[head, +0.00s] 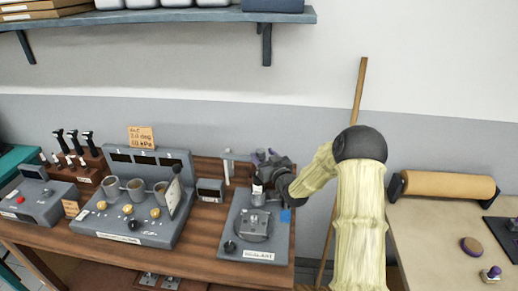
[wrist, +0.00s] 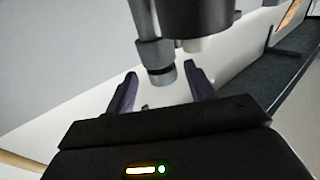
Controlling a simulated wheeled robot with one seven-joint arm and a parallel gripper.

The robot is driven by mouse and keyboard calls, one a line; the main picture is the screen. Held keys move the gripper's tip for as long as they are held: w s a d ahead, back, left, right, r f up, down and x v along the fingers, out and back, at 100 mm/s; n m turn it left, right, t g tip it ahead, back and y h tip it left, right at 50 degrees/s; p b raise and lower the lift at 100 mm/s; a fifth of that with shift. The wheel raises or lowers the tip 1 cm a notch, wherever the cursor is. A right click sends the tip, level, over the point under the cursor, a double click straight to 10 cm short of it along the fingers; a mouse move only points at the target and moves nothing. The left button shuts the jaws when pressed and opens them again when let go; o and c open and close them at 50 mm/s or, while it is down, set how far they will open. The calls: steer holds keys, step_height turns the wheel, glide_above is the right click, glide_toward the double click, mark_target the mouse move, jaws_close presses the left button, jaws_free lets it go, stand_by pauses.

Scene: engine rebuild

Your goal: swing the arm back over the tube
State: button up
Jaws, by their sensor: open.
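The grey station (head: 255,225) with a round plate and a label stands at the right end of the wooden bench. A thin pale post (head: 227,170) rises at its back left, and a short horizontal arm (head: 238,157) runs from it toward my gripper (head: 266,163). A small cylinder with a white label (head: 257,189), perhaps the tube, shows just below my gripper, partly hidden. In the wrist view my gripper (wrist: 161,72) is open, its purple fingers on either side of a grey rod with a ringed end (wrist: 157,62). A dark cylinder with a pale tip (wrist: 197,22) is beside the rod. Contact cannot be told.
A grey console with several cups (head: 130,215) and a small display box (head: 210,190) stand left of the station. A wooden pole (head: 358,95) leans on the wall behind my arm. A right-hand table (head: 425,235) holds a brown roll (head: 448,185).

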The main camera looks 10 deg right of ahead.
mark_target(258, 150)
steer(key=shift+p+x, duration=0.6)
steer(key=shift+x, duration=1.6)
steer(key=shift+a, duration=0.15)
steer(key=shift+c, duration=0.2)
jaws_close()
